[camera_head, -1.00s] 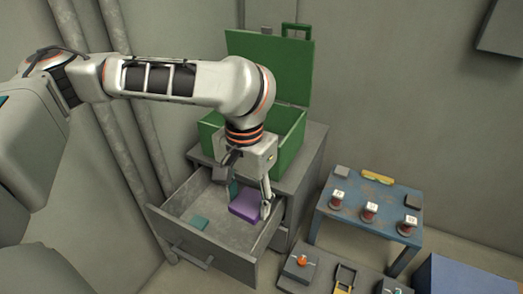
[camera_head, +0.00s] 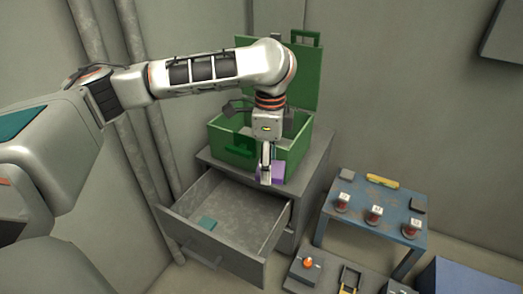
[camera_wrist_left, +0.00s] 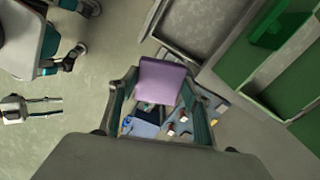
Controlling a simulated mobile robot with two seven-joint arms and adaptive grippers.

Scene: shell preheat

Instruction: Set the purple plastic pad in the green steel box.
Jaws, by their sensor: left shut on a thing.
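The purple pad (camera_head: 278,171) is held in my left gripper (camera_head: 267,178), whose fingers are shut on it. In the left wrist view the pad (camera_wrist_left: 162,82) sits between the two fingers (camera_wrist_left: 160,98). In the head view it appears in front of the near right corner of the green box (camera_head: 235,149), close to its outer wall; whether they touch is unclear. The box stands on the grey cabinet with its lid up; the arm covers part of it. The box also shows at right in the left wrist view (camera_wrist_left: 240,62). My right gripper (camera_wrist_left: 45,107) shows small at left there, fingers apart and empty.
A blue table (camera_head: 345,217) with several small items stands to the right. More items sit on a low grey surface in front of it.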

